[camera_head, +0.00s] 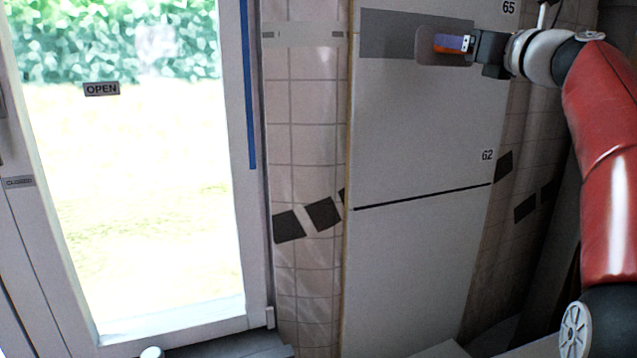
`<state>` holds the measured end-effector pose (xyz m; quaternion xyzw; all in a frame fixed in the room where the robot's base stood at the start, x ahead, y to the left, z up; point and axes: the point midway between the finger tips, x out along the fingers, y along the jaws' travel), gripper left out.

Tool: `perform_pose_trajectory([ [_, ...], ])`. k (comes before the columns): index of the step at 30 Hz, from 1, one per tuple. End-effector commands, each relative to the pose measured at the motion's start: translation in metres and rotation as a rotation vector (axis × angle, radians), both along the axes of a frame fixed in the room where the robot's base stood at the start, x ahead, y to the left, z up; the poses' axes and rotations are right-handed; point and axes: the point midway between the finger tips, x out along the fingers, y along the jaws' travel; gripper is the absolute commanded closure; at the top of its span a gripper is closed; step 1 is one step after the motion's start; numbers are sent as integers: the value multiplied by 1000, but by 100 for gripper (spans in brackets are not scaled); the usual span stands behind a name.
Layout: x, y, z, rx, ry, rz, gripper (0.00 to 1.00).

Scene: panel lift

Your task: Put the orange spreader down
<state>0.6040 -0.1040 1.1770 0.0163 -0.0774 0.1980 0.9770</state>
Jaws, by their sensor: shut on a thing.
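The spreader is held level in front of a rounded grey-brown plate (426,57) on the upper cabinet panel (410,120). I cannot tell whether the spreader touches that plate. The fingertips are small and partly hidden.
A tiled wall (305,170) with dark diamond tiles stands to the left. Further left is a bright glazed door (245,200) with an OPEN sign (101,89). A grey ledge (230,345) runs along the bottom.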

Motion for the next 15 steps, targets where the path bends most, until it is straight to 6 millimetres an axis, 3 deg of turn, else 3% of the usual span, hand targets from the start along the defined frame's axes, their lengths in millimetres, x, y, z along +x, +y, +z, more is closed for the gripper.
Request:
perform_pose_trajectory([
  [8, -4, 5, -32, 2, 1, 24, 61],
  [15, -10, 14, -96, 5, 4, 70, 61],
])
